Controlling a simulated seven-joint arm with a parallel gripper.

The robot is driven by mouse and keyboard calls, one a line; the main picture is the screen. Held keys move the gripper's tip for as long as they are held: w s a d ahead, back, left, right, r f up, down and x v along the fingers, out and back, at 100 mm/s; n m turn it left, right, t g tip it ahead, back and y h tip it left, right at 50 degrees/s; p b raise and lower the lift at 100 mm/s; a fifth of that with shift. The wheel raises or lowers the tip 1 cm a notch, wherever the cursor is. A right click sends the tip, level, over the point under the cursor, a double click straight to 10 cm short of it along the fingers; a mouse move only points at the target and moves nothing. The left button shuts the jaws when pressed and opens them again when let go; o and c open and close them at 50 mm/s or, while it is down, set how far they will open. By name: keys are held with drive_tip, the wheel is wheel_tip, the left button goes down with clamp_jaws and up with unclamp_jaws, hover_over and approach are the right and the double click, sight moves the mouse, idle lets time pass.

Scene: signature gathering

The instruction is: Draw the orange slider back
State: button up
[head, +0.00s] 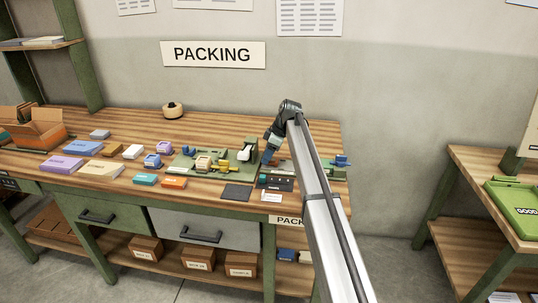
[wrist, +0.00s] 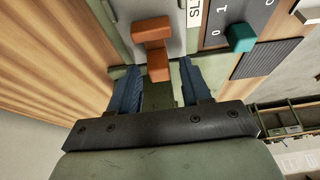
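In the wrist view the orange slider (wrist: 152,30) has an upper block and a lower block joined by a narrower part, on a light grey plate with a partly cut-off label beside it. My gripper (wrist: 160,67) has two blue fingers spread apart. The slider's lower block shows between the fingertips, with a visible gap on each side; I cannot tell its depth relative to them. In the head view my gripper (head: 268,149) is over the right part of the packing bench, and I cannot make out the slider there.
A teal knob (wrist: 240,38) on a dark panel marked 0 and 1 is right of the slider. In the head view, a green fixture board (head: 184,162) and several coloured boxes lie left of my gripper. A green crate (head: 512,203) stands on another table at right.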

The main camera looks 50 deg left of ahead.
drive_tip(key=shift+w, duration=0.1)
drive_tip(key=v, duration=1.4)
drive_tip(key=shift+f, duration=0.1)
idle(0.3)
